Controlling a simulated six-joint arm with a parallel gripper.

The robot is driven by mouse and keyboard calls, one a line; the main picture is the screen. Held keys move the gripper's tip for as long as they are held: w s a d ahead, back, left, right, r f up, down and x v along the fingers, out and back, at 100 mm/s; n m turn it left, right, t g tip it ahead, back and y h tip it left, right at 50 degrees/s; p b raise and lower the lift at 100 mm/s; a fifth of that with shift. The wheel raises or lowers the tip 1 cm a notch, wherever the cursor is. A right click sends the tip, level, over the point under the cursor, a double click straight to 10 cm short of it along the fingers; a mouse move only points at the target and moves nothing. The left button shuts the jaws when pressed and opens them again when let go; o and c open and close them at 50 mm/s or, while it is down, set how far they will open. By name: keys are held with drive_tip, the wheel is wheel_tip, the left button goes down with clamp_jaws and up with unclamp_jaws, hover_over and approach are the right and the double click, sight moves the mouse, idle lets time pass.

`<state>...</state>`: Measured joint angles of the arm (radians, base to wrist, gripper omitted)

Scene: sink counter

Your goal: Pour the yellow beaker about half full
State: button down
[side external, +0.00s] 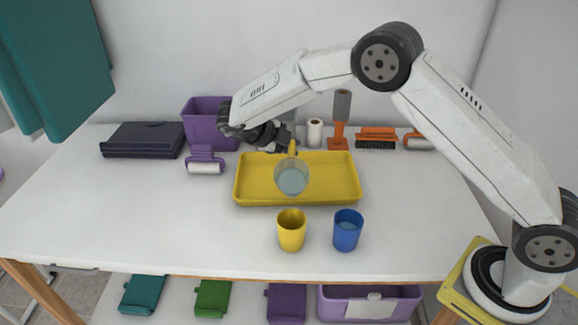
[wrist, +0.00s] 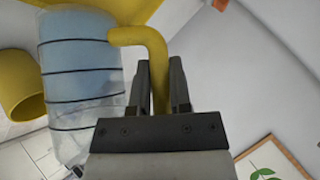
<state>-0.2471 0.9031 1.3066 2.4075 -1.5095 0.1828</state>
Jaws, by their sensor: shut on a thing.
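A clear jug (side external: 291,178) with pale blue liquid and a yellow handle hangs above the front part of the yellow tray, behind the yellow beaker. My gripper (wrist: 162,85) is shut on the yellow handle (wrist: 153,45); the jug also fills the upper left of the wrist view (wrist: 82,75). How far the jug is tilted is hard to tell. The yellow beaker (side external: 291,231) stands upright on the counter, apart from the jug, and shows no liquid inside. It also shows at the left of the wrist view (wrist: 22,85).
A blue beaker (side external: 347,231) with bluish liquid stands right of the yellow one. The yellow tray (side external: 346,189) lies behind them. The counter's left front is clear.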

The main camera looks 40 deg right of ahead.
drive_tip(key=shift+s+a+r+h, duration=0.2)
drive_tip(key=shift+s+a+h, duration=0.05)
drive_tip(key=shift+h, duration=0.05)
drive_tip(key=shift+s+a+r+m+t+h, duration=0.2)
drive_tip(key=shift+r+m+t+h, duration=0.15)
drive_tip(key=shift+r, duration=0.25)
drive_tip(key=shift+s+a+r+m+t, duration=0.1)
drive_tip(key=shift+r+m+t, duration=0.15)
drive_tip(key=shift+r, duration=0.15)
idle(0.4)
drive_tip(key=shift+s+a+r+m+t+h, duration=0.2)
drive_tip(key=shift+s+r+h, duration=0.05)
drive_tip(key=shift+r+h, duration=0.2)
drive_tip(key=shift+s+a+r+m+t+h, duration=0.2)
drive_tip(key=shift+r+h, duration=0.1)
drive_tip(key=shift+r, duration=0.15)
idle(5.4)
